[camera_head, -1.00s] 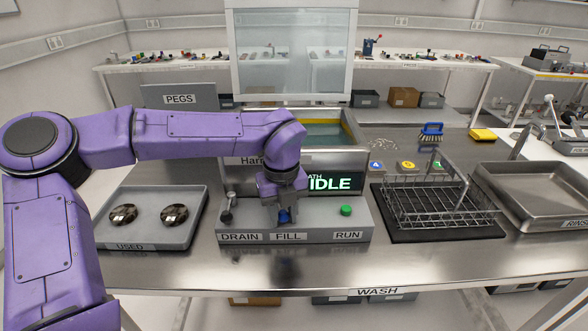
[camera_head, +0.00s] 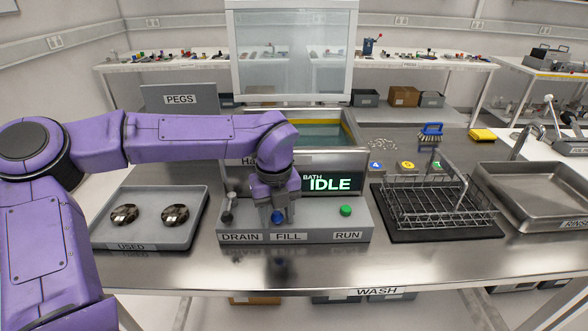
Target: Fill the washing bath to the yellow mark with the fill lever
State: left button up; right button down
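The washing bath (camera_head: 322,136) stands behind the control panel, with water inside and a yellow band along its inner wall. Its front display (camera_head: 330,183) reads BATH IDLE. The fill lever's blue knob (camera_head: 277,218) shows above the FILL label on the grey panel. My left gripper (camera_head: 278,214) points down at this knob, with its fingers close around or just over it. I cannot tell whether they grip it. The lever's shaft is hidden by the gripper. My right gripper is not in view.
The drain lever (camera_head: 227,216) with a dark knob stands left of my gripper, and the green run button (camera_head: 346,210) is to the right. A used tray (camera_head: 196,222) holds two shiny round parts. A wire rack (camera_head: 440,205) and the rinse basin (camera_head: 535,190) are at the right.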

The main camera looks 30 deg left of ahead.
pick_arm(q)
notch_tip(320, 180, up, 7)
jog(key=p, duration=0.6)
jog(key=shift+r, duration=0.1)
dwell(0.4)
